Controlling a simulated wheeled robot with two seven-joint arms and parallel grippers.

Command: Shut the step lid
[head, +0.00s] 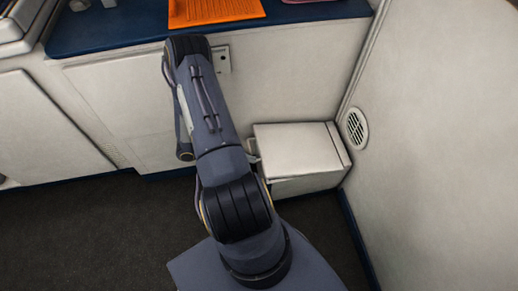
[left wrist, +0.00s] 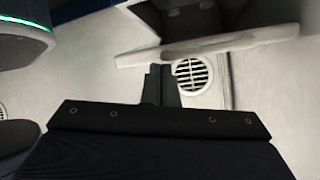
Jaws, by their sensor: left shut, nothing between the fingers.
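The step (head: 310,186) is a pale box standing low against the cabinet, beside the right wall. Its lid (head: 295,148) is the pale panel on top and looks nearly level; I cannot tell whether a gap remains under it. My left arm crosses the head view in front of the step's left side, and it hides most of the left gripper there. In the left wrist view the left gripper (left wrist: 162,84) is shut and empty, with its dark fingers just below a pale panel edge (left wrist: 210,45), perhaps the lid. Contact is unclear. My right gripper is not in view.
A round vent (head: 357,129) sits on the right wall, close to the step; it also shows in the left wrist view (left wrist: 192,75). A blue counter (head: 120,32) with an orange mat (head: 215,10) runs above the cabinet. The dark floor (head: 80,235) at left is clear.

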